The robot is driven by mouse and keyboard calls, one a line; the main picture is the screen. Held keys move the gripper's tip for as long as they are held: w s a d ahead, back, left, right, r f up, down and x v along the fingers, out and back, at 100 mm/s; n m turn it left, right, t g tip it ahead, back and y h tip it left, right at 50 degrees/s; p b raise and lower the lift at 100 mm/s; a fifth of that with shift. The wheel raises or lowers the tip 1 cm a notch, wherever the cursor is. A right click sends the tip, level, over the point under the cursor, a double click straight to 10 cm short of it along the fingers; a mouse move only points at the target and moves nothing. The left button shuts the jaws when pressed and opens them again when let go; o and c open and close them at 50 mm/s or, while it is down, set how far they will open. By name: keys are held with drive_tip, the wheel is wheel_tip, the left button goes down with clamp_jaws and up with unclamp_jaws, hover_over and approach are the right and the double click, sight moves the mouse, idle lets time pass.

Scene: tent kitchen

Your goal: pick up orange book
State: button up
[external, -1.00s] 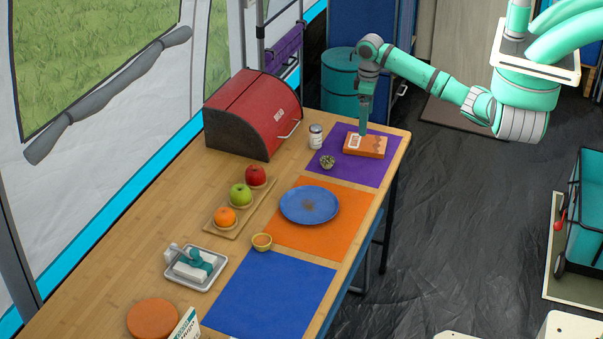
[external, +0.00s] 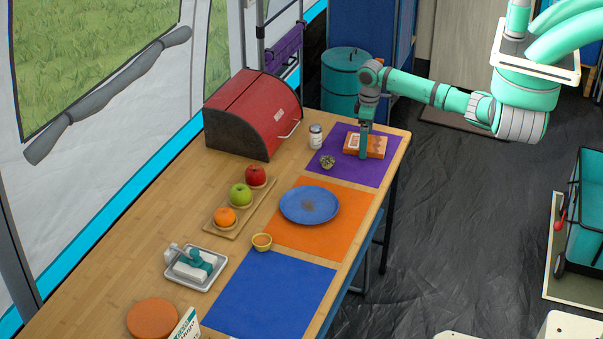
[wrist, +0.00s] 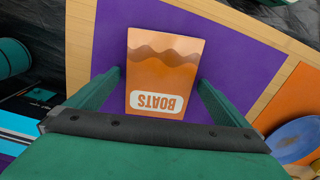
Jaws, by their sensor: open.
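The orange book (external: 378,148) lies flat on the purple mat (external: 382,173) at the far end of the table. In the wrist view the orange book (wrist: 164,72) shows wavy darker orange bands and a white label reading "BOATS". In the wrist view the fingers of my gripper (wrist: 157,80) are open, one on each side of the book's label end. I cannot tell whether either finger touches the book.
A small plant-like item (external: 327,162) and a white jar (external: 315,136) stand left of the book. The red bread box (external: 240,112) is further left. A blue plate (external: 309,204) lies on the orange mat (external: 345,227) nearer the camera.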

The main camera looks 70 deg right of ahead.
drive_tip(key=c, duration=1.2)
drive_tip(key=shift+o, duration=0.2)
